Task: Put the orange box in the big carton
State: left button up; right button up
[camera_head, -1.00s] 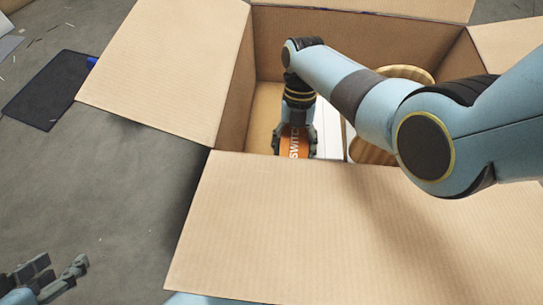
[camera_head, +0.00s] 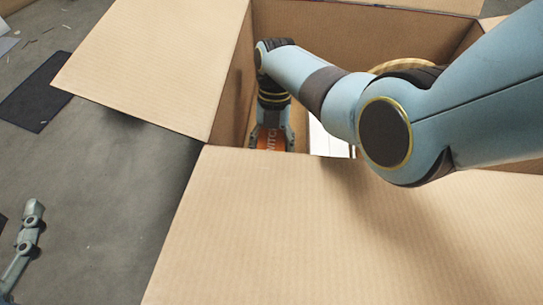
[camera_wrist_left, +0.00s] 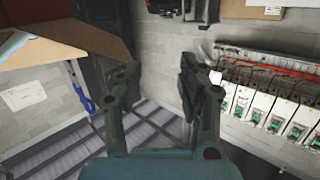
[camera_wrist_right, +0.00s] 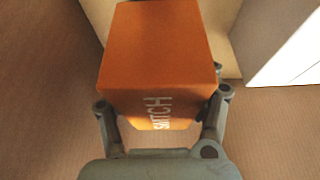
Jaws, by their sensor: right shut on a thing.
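The big carton (camera_head: 330,220) stands open in the head view with its flaps folded outward. My right arm reaches over its near flap and down inside. My right gripper (camera_head: 271,140) is shut on the orange box (camera_head: 270,136), inside the carton near its left wall. In the right wrist view the orange box (camera_wrist_right: 157,50) with white lettering sits between the fingers; whether it touches the carton floor is unclear. My left gripper (camera_wrist_left: 157,85) is open and empty in the left wrist view; part of it (camera_head: 30,225) shows at the lower left of the head view.
Inside the carton are a round wooden-looking thing (camera_head: 400,66), mostly behind my arm, and a white item (camera_head: 325,142). A dark mat (camera_head: 38,92) lies on the grey floor at left. The left wrist view shows a wall rack of devices (camera_wrist_left: 270,105).

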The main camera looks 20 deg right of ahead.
jog(key=shift+f+b, duration=0.55)
jog(key=shift+f, duration=0.35)
jog(key=shift+f+b, duration=0.6)
jog(key=shift+f, duration=0.05)
pick_arm(q)
jog(key=w+d+r+m+t+h, duration=0.1)
jog(key=w+r+t, duration=0.1)
jog(key=r, duration=0.6)
jog(key=w+r+m+t+h, duration=0.1)
jog(key=w+r+t+h, duration=0.1)
jog(key=r+t, duration=0.3)
jog(key=shift+w+d+r, duration=0.2)
jog(key=shift+d+r, duration=0.2)
jog(key=shift+r, duration=1.05)
pick_arm(e)
jog(key=shift+f, duration=0.1)
pick_arm(q)
jog(key=shift+r, duration=0.2)
pick_arm(e)
jog(key=o, duration=1.4)
jog(key=shift+c, duration=0.2)
